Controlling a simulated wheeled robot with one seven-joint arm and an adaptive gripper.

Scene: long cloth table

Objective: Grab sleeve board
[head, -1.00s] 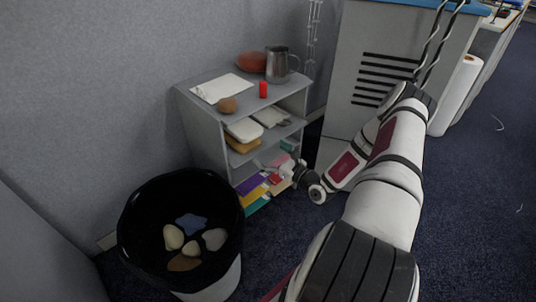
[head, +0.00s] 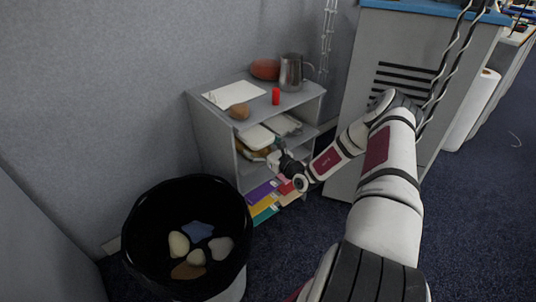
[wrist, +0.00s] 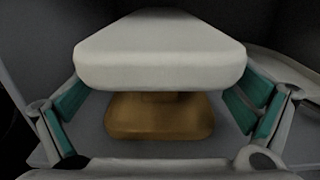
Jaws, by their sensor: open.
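The sleeve board (wrist: 160,52) has a white padded top that tapers away from me and a brown wooden base (wrist: 160,117). In the head view the sleeve board (head: 256,136) lies on the middle shelf of the grey shelf unit, partly hidden by my gripper. My gripper (head: 276,150) is at the shelf's front opening. In the wrist view my gripper (wrist: 160,112) is open, with one teal-padded finger on each side of the board's near end. No clear contact between the pads and the board shows.
The grey shelf unit (head: 222,136) has a top board close above. A second pale item (head: 286,124) lies to the right on the same shelf. A metal pitcher (head: 291,72), red cylinder (head: 276,96) and white cloth (head: 233,94) are on top. A black bin (head: 137,235) stands front left.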

